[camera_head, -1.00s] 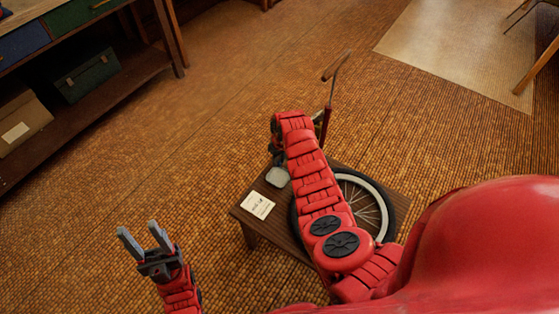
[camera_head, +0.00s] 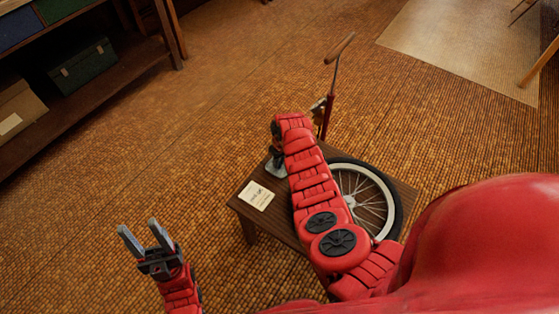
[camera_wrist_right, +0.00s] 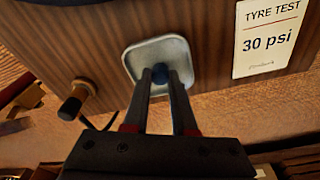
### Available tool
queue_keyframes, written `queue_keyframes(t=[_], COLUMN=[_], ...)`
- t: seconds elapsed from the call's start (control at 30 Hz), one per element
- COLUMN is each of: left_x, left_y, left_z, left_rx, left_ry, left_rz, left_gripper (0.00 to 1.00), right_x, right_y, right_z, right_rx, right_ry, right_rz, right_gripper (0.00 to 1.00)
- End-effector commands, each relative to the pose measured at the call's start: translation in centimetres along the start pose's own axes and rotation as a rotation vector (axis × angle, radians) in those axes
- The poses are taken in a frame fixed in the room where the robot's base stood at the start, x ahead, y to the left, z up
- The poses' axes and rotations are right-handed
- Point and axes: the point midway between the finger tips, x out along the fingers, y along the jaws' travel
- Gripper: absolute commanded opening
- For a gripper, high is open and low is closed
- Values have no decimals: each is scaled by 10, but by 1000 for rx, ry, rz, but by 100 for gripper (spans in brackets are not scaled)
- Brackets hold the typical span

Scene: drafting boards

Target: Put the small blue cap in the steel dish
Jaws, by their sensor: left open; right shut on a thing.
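The steel dish (camera_wrist_right: 141,54) is a shallow pale square with rounded corners on the small wooden table. In the head view the dish (camera_head: 272,171) shows only in part behind my right gripper (camera_head: 279,162). In the right wrist view my right gripper (camera_wrist_right: 166,78) is shut on the small blue cap (camera_wrist_right: 160,68), with its fingertips over the dish. I cannot tell whether the cap touches the dish. My left gripper (camera_head: 145,238) is open and empty, off to the left of the table.
The small table (camera_head: 290,232) also bears a spoked wheel (camera_head: 372,208) and a white card (camera_head: 256,196) reading "TYRE TEST 30 psi". A pump with a wooden handle (camera_head: 340,47) stands behind. A shelf with boxes is at the far left. Open floor lies between.

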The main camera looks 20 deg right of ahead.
Motion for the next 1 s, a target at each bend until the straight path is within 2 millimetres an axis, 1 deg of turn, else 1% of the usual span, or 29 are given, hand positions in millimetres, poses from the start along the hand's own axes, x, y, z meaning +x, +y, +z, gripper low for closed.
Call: queue_keyframes(t=[0.17,0.2,0.27,0.3,0.4,0.77,0.87,1.0], left_x=[0,0,0,0,0,1,3,8], left_y=[0,0,0,0,0,0,0,0], left_z=[0,0,0,0,0,0,-1,-1], left_rx=[0,0,0,0,0,0,0,0], left_ry=[0,0,0,0,0,0,0,0], left_rz=[0,0,0,0,0,0,0,0], left_gripper=[50,50,50,50,50,50,50,50], right_x=[-1,-1,-1,-1,-1,-4,-11,-28], right_y=[0,0,0,0,0,0,1,1], right_z=[0,-1,-1,-1,-1,-1,-3,-3], right_rx=[0,0,0,0,0,0,0,-3], right_ry=[1,1,1,1,1,3,9,8], right_rz=[0,0,0,0,0,1,3,3], right_gripper=[0,27,37,45,60,60,60,60])
